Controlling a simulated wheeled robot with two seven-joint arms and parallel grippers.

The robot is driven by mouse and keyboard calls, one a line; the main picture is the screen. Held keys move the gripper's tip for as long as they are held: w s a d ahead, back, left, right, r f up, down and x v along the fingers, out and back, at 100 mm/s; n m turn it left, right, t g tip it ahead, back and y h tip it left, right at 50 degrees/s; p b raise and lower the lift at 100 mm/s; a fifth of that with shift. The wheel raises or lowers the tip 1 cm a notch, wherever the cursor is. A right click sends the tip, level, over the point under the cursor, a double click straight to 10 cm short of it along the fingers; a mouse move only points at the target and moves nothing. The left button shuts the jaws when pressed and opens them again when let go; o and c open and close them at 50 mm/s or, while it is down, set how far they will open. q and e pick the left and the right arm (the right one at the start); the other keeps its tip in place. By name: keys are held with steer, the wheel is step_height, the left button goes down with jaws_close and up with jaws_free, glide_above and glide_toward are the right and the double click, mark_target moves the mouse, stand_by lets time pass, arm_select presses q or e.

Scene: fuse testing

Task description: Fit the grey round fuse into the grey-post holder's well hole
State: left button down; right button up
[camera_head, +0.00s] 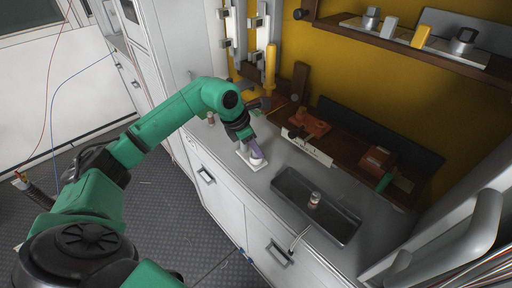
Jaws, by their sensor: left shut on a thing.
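My left gripper (255,152) points down over the small white-based holder (243,165) on the grey counter. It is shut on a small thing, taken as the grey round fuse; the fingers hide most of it. A pale round part shows just under the fingertips at the base. I cannot tell whether the fuse is in the well hole or above it. The holder's post is not clearly visible. My right gripper is not in view.
A dark tray (283,184) on the counter holds a small round fuse-like piece (314,200). Another small piece (211,118) stands at the counter's left. Red devices (308,124) stand behind on a brown ledge. Free counter shows between holder and tray.

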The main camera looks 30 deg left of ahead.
arm_select(q)
steer(key=shift+s+f, duration=0.15)
steer(key=shift+f, duration=0.15)
steer(key=c, duration=0.6)
jaws_free()
